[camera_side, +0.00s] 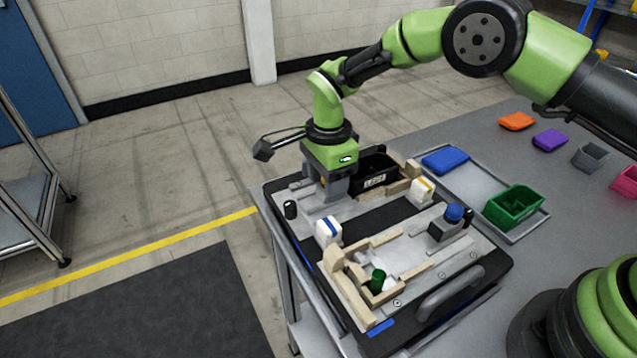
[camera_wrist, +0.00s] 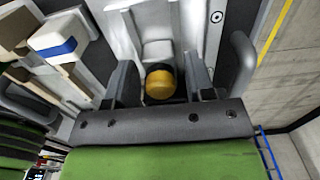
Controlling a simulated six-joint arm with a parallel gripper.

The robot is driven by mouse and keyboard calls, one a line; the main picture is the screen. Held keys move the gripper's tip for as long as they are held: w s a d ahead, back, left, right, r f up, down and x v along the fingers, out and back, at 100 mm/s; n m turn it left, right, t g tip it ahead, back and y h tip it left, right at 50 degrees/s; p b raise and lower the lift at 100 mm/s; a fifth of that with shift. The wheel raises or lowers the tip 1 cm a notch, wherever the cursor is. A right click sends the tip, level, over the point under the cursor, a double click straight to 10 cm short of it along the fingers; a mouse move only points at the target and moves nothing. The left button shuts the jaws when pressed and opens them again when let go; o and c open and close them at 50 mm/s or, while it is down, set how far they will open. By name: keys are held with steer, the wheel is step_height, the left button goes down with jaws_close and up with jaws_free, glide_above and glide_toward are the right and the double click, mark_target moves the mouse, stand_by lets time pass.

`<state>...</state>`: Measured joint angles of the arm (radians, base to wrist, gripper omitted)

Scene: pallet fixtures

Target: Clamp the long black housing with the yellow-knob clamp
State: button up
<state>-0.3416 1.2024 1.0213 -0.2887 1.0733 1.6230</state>
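The yellow knob (camera_wrist: 160,84) of the clamp shows in the wrist view between my two gripper fingers (camera_wrist: 160,82), with a narrow gap visible on each side. My gripper is open around it. In the side view my gripper (camera_side: 334,190) is low over the far left part of the pallet and hides the yellow knob. The long black housing (camera_side: 377,172) is a black open box with a white label, just right of my gripper, among wooden blocks. I cannot tell whether the clamp touches it.
A blue-knob clamp (camera_side: 453,213) and a green knob (camera_side: 377,281) stand on the fixture. A blue-striped white block (camera_side: 328,231) and a yellow-striped white block (camera_side: 421,191) rise nearby. A tray edge (camera_side: 533,229) with a green bin (camera_side: 514,206) lies to the right.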

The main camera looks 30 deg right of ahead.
steer(key=shift+r, duration=0.15)
steer(key=shift+r, duration=3.9)
